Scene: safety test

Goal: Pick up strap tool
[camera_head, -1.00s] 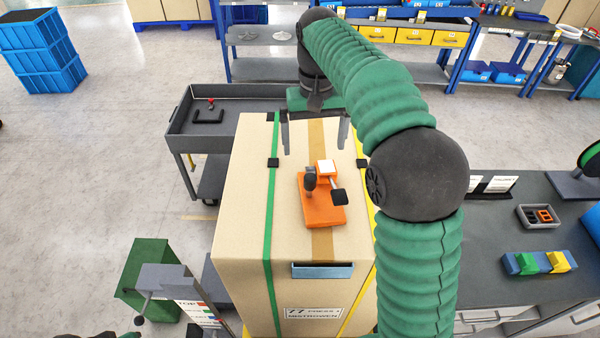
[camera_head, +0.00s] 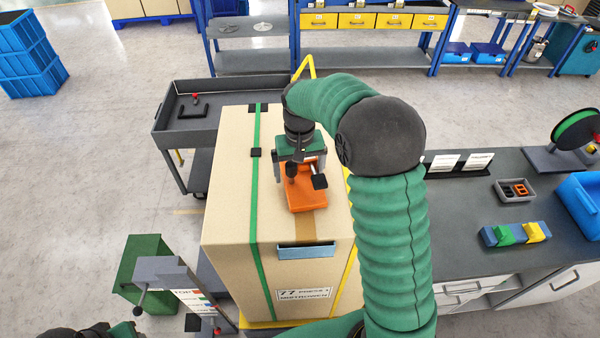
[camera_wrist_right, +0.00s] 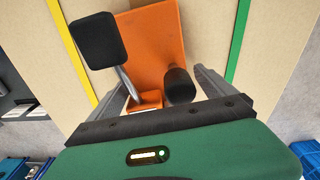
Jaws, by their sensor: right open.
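The strap tool (camera_head: 308,195) is orange with black-knobbed levers and lies on top of a large cardboard box (camera_head: 225,190). My right gripper (camera_head: 301,165) is open and points down over the tool's far end, partly hiding it. In the right wrist view, the strap tool (camera_wrist_right: 155,45) shows between the two grey fingers of the right gripper (camera_wrist_right: 168,85). The black upright handle is close to one finger, and the lever with the square black knob reaches past the other. I cannot tell whether the fingers touch it. My left gripper is not in view.
A green strap (camera_head: 255,200) and a yellow strap (camera_head: 347,270) run over the box. A dark cart (camera_head: 165,125) stands behind left. A grey workbench (camera_head: 450,220) with small blocks is at right. A grey stand with a sign (camera_head: 190,298) is at front left.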

